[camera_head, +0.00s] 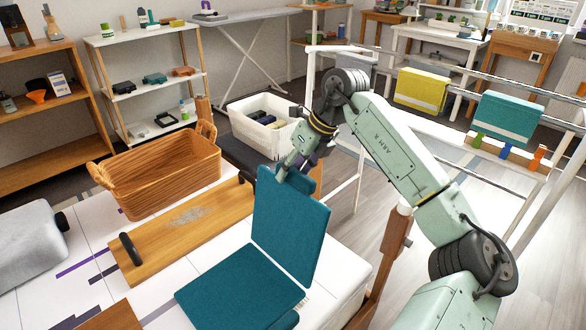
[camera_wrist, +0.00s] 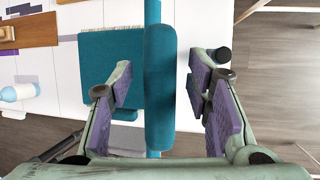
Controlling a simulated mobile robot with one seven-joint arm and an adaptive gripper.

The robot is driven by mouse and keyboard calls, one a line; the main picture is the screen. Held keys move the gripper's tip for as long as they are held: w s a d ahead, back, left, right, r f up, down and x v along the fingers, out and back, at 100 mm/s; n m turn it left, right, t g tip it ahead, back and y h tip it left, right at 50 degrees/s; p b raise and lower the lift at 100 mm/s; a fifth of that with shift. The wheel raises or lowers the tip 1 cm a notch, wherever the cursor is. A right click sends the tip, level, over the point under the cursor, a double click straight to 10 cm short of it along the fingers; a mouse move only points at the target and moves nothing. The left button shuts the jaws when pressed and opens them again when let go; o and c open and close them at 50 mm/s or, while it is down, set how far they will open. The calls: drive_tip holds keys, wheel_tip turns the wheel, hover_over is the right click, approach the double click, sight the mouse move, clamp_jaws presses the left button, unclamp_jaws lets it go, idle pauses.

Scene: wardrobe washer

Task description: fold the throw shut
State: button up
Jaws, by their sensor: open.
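The teal throw (camera_head: 240,290) lies on the white table top (camera_head: 345,270). One panel lies flat and the other panel (camera_head: 290,225) stands up nearly upright along the right side of it. In the wrist view the flat panel (camera_wrist: 108,62) is at left and the raised panel's edge (camera_wrist: 160,90) runs up the middle. My gripper (camera_wrist: 155,88) is open, with its purple-padded fingers on both sides of the raised panel. A gap shows on each side of the panel in that view. In the head view my gripper (camera_head: 290,172) is at the raised panel's top edge, its fingertips partly hidden.
A wooden board with a black handle (camera_head: 130,250) lies left of the throw, with a wicker basket (camera_head: 160,180) behind it. A grey roll (camera_head: 30,245) lies at far left. A white crate (camera_head: 262,125) stands behind. A rail with yellow (camera_head: 422,90) and teal (camera_head: 508,117) cloths is at right.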

drive_tip(key=shift+a+f, duration=0.1)
drive_tip(key=shift+f, duration=0.05)
drive_tip(key=shift+c, duration=0.2)
clamp_jaws()
idle(0.3)
idle(0.4)
